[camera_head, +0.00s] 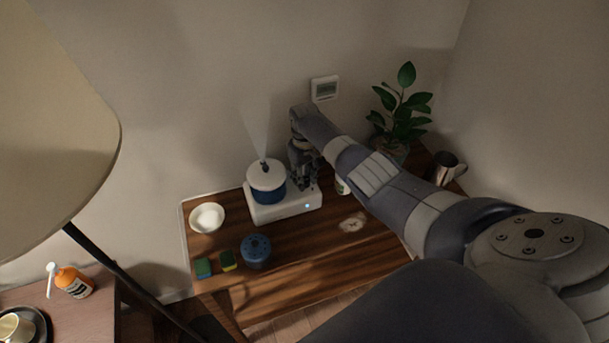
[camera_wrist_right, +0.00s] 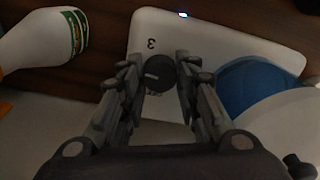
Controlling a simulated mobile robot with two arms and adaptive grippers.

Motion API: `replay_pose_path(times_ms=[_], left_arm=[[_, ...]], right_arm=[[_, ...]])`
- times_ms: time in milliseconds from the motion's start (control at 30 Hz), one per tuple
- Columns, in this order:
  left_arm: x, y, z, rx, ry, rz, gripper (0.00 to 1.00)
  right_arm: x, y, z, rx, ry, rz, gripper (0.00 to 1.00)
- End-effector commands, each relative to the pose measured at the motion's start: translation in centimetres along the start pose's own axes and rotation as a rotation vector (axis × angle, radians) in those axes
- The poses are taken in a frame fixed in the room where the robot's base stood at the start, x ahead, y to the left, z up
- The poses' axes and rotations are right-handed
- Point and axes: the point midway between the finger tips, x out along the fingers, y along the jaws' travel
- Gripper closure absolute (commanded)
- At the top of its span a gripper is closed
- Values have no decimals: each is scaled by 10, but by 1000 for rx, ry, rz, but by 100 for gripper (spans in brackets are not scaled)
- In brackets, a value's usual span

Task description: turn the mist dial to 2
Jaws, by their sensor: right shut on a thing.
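The humidifier's white base (camera_head: 285,213) stands on the wooden table, with a blue tank and white lid (camera_head: 267,178) on its left part. A plume of mist rises from the nozzle, and a small blue light glows on the base. My right gripper (camera_head: 306,184) reaches down over the base's right part. In the right wrist view its fingers (camera_wrist_right: 161,78) are closed around the dark round mist dial (camera_wrist_right: 156,73). A pale mark shows on the dial, and a "3" is printed on the base beside it. Other numbers cannot be seen. My left gripper is not in view.
A white bottle (camera_wrist_right: 45,45) stands close to the base. A potted plant (camera_head: 401,112) and metal pitcher (camera_head: 446,168) are to the right. A white bowl (camera_head: 207,218), sponges (camera_head: 204,268) and blue round object (camera_head: 256,250) are left and front. The table (camera_head: 310,257) has bare room in front.

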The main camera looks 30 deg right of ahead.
Motion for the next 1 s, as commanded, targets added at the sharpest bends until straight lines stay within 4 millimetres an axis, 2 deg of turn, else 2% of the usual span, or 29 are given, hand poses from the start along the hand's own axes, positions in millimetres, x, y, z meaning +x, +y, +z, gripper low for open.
replay_pose_path(times_ms=[300, 700, 733, 800, 1000], left_arm=[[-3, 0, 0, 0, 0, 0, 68], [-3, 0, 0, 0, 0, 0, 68], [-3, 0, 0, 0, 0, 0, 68], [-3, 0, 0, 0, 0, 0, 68], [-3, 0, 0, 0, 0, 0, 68]], right_arm=[[-1, 0, -1, 72, 3, 0, 94], [-1, 0, -2, 76, 4, 0, 94], [-1, 0, -2, 76, 4, 0, 66], [-1, 0, -2, 76, 4, 0, 50], [-1, 0, -1, 76, 2, 0, 49]])
